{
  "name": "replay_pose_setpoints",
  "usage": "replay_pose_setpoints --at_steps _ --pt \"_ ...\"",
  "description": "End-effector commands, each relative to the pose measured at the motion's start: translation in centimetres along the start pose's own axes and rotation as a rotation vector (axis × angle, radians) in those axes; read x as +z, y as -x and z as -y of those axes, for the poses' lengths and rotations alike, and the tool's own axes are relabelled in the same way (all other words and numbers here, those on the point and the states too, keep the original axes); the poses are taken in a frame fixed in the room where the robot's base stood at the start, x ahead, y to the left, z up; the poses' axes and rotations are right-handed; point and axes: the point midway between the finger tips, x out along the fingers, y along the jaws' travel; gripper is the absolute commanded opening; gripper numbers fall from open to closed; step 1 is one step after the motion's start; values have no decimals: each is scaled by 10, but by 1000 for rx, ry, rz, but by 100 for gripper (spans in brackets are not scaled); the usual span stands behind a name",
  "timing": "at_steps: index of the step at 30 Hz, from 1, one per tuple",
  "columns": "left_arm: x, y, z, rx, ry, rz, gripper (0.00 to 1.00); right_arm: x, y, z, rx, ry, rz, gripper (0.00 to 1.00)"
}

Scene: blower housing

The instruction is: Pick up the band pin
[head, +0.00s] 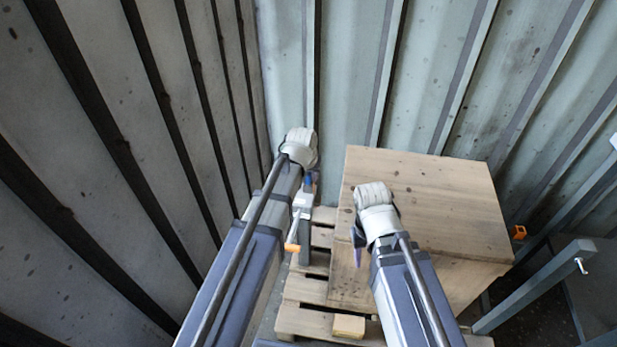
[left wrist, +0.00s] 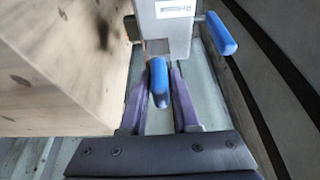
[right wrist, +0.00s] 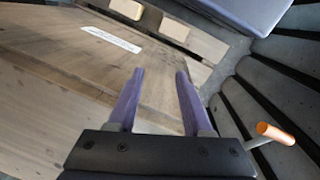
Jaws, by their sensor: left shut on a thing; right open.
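My left gripper (left wrist: 158,92) is shut on a short blue-ended pin (left wrist: 158,75) just below a grey housing with a white label (left wrist: 175,25). This blue pin is probably the band pin, but no marking confirms it. Its far end is hidden at the housing, so I cannot tell whether it is still seated there. A second blue handle (left wrist: 221,33) sticks out at the right of the housing. In the head view the grey housing (head: 303,201) stands beside my left arm. My right gripper (right wrist: 156,95) is open and empty beside the wooden crate.
A large wooden crate (head: 430,190) stands on a wooden pallet (head: 310,318), right of the housing. An orange-ended handle (head: 292,247) projects near my left arm. Corrugated metal walls (head: 350,60) close off the back and left. A grey metal frame (head: 530,285) is at the right.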

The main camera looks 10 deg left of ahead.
Motion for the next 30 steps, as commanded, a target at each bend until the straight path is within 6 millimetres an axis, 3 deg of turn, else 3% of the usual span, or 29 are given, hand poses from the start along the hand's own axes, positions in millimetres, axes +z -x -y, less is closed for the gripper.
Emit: replay_pose_setpoints --at_steps 8,14,30 --pt "-1 2 0 0 0 0 0 0 2 0 0 0 0 50" --pt "-6 15 0 0 0 0 0 1 16 -1 -1 0 0 50" --pt "-35 85 0 0 0 0 0 5 92 -9 -2 0 0 50"
